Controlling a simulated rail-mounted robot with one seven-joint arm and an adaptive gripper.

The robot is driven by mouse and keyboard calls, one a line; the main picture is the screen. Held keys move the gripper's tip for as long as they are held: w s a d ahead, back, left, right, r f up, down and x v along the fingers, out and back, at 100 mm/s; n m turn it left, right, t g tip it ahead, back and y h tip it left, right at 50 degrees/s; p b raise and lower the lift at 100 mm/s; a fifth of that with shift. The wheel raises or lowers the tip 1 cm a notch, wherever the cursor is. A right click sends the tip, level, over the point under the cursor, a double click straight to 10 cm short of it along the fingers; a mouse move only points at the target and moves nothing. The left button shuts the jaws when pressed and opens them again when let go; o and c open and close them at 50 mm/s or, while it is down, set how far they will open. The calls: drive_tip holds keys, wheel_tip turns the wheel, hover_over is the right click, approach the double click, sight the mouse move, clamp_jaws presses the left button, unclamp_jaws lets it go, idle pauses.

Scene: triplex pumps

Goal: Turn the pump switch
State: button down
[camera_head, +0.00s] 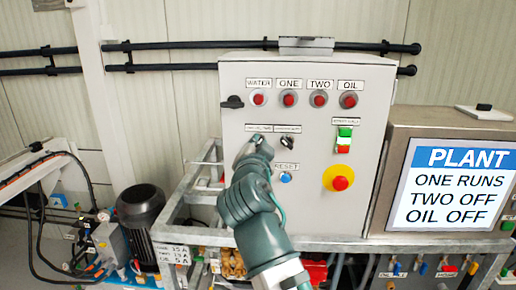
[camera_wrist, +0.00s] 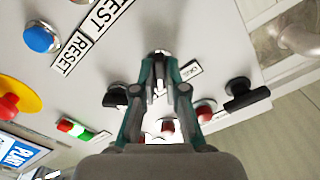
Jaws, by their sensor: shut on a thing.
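A light grey control panel (camera_head: 320,220) stands in front of me. My gripper (camera_head: 252,150) is at the left rotary switch, below a small label too blurred to read, and hides most of it in the head view. In the wrist view, my gripper (camera_wrist: 159,66) has its two fingertips closed around the silvery switch (camera_wrist: 158,53). A second rotary switch (camera_head: 288,142) with a dark knob is just right of it; it also shows in the wrist view (camera_wrist: 115,96). Red lamps labelled WATER (camera_head: 258,98), ONE (camera_head: 289,99), TWO (camera_head: 320,99) and OIL (camera_head: 349,100) are above.
A blue RESET button (camera_head: 286,176) is just below right of my gripper. A yellow-and-red emergency stop (camera_head: 339,178), a green-red button (camera_head: 344,138) and a black handle (camera_head: 232,102) also project from the panel. A screen (camera_head: 455,187) reads "PLANT, ONE RUNS, TWO OFF, OIL OFF".

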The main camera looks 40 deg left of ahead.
drive_tip(key=shift+n, duration=8.1)
drive_tip(key=c, duration=1.2)
unclamp_jaws()
drive_tip(key=shift+s, duration=0.1)
